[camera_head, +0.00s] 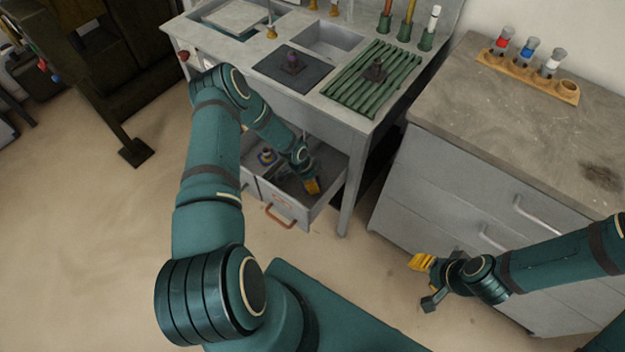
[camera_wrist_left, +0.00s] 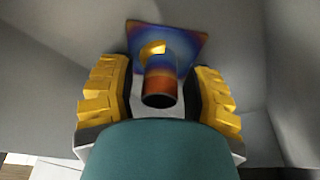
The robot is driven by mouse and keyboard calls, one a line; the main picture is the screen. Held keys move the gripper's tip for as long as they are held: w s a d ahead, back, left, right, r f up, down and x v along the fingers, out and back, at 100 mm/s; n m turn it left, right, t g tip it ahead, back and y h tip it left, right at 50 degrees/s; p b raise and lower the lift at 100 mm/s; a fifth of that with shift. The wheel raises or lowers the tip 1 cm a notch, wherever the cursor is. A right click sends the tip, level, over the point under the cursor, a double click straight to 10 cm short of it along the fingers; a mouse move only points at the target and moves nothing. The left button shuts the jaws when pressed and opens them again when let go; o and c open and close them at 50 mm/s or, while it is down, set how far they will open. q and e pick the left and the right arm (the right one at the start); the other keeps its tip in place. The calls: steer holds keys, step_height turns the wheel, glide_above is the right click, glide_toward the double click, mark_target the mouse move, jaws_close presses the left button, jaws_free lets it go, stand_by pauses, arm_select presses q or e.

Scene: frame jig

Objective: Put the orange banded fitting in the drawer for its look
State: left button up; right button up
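A fitting (camera_wrist_left: 160,80) with a square flange and a short tube shows in the left wrist view; its surface runs from orange to blue and the tube is orange-brown. The open drawer (camera_head: 279,213) under the bench has a divider and a copper-coloured handle. My left gripper (camera_head: 311,186) reaches into its right compartment. Its yellow fingers stand apart on both sides of the fitting's tube, with gaps. Another fitting (camera_head: 267,157), bluish, sits in the left compartment. My right gripper (camera_head: 427,282) is open and empty beside the grey cabinet.
On the bench, a dark fitting (camera_head: 291,64) stands on a dark mat and another (camera_head: 375,70) on a green slatted rack (camera_head: 352,98). A wooden holder (camera_head: 540,84) with coloured tubes is on the grey cabinet (camera_head: 470,190). A bench leg (camera_head: 351,195) stands right of the drawer.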

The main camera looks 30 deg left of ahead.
arm_select(q)
steer(key=shift+r, duration=0.1)
steer(key=p+v, duration=0.3)
steer(key=v, duration=0.9)
steer(key=s+d+r+n+h, duration=0.1)
steer(key=s+d+r+n, duration=0.1)
steer(key=d, duration=0.6)
steer(key=s+d+r+n+h, duration=0.1)
steer(key=s+d+r+n, duration=0.1)
steer(key=d, duration=0.5)
steer(key=s+d+r+n, duration=0.5)
steer(key=s+d+n, duration=0.2)
steer(key=s+d, duration=0.2)
steer(key=shift+s+d+n+g+y, duration=0.3)
steer(key=shift+s+d+y, duration=0.1)
steer(key=shift+s, duration=0.5)
